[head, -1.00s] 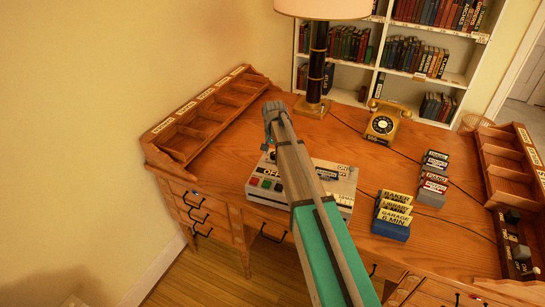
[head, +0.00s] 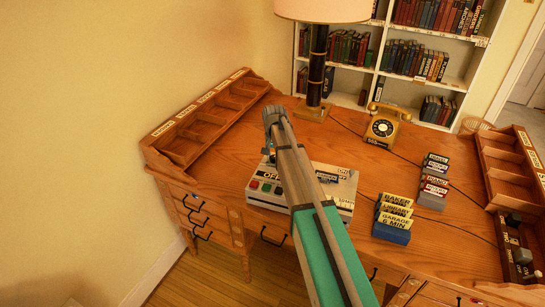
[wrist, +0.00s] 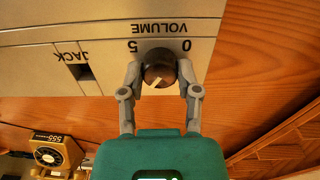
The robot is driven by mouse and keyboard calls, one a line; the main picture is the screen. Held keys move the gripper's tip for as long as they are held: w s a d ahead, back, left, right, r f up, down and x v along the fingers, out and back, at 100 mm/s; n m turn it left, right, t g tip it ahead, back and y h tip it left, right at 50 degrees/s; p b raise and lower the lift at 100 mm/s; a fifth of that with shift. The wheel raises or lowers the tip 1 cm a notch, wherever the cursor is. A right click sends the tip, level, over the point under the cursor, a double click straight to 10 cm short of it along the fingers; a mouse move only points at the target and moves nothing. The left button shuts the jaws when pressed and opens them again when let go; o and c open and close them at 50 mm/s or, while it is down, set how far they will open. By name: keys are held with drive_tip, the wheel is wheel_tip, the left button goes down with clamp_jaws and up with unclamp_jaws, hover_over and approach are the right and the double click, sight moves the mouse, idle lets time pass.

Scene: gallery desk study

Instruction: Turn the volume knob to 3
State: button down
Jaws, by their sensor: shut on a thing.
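The grey desk device (head: 347,187) stands on the desk, partly covered by my arm. In the wrist view its panel (wrist: 45,28) appears upside down, with the words VOLUME and JACK. The dark round volume knob (wrist: 158,65) sits below VOLUME in the picture, with a 5 to its left and a 0 to its right. A short white mark shows on the knob's lower face. My gripper (wrist: 159,74) is shut on the knob, one finger on each side. In the head view my gripper (head: 273,115) is beyond the device, and the knob is hidden.
Blue and grey card holders (head: 391,228) stand right of the device, and a gold telephone (head: 383,127) is behind. A lamp (head: 316,65) stands at the back. Wooden organizers line the left (head: 208,115) and right (head: 508,165) desk edges. Desk space left of the device is clear.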

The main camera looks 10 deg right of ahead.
drive_tip(key=shift+n, duration=0.9)
drive_tip(key=shift+c, duration=1.5)
unclamp_jaws()
drive_tip(key=shift+s, duration=0.1)
drive_tip(key=s+r+n+p, duration=0.3)
drive_tip(key=s, duration=2.6)
drive_tip(key=shift+a+n, duration=0.3)
drive_tip(key=shift+n, duration=0.1)
drive_tip(key=shift+r, duration=0.1)
